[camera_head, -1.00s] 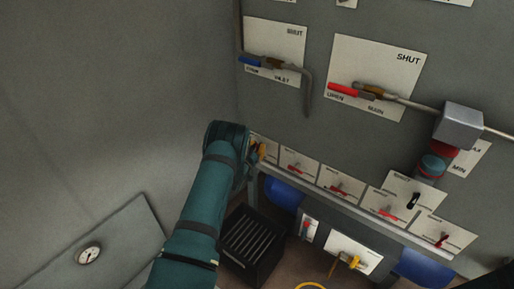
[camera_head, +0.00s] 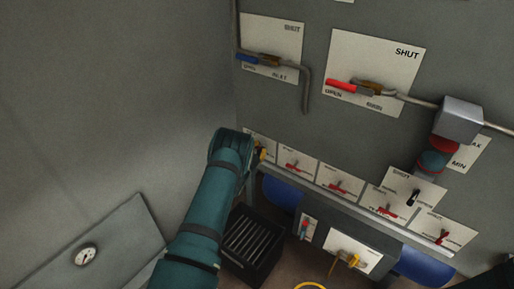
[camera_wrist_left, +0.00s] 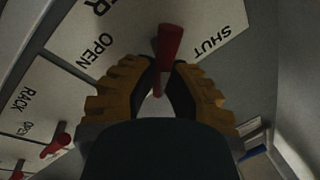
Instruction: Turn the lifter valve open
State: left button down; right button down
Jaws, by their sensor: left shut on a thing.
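In the left wrist view a red valve lever (camera_wrist_left: 169,42) stands out from a white label plate (camera_wrist_left: 130,35) marked "OPEN" on the left and "SHUT" on the right. The lever lies between the two words. My left gripper (camera_wrist_left: 164,72) is shut on the lever, one yellow-and-black finger on each side. In the head view the left gripper (camera_head: 260,153) is at the left end of the lower row of valve plates, and my arm hides most of its plate and lever. My right gripper is in neither view.
Other red-lever plates (camera_head: 293,163) continue the row to the right. Above are a blue lever (camera_head: 247,59) and a red lever (camera_head: 341,85) with pipes. A black slatted crate (camera_head: 251,244) stands below, near my arm. A wall rises on the left.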

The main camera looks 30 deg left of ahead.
pick_arm(q)
jog(key=m, duration=0.1)
jog(key=m+h, duration=0.1)
jog(key=m, duration=0.3)
jog(key=shift+d+f, duration=0.25)
jog(key=shift+f, duration=0.15)
jog(key=shift+f+m+t+h, duration=0.2)
jog(key=shift+m+h, duration=0.15)
jog(key=shift+m, duration=0.95)
jog(key=shift+f+m+t+h, duration=0.15)
jog(key=shift+m+h, duration=0.2)
jog(key=shift+m, duration=1.25)
jog(key=c, duration=0.9)
grip_release()
jog(key=v, duration=1.2)
jog(key=shift+s, duration=0.1)
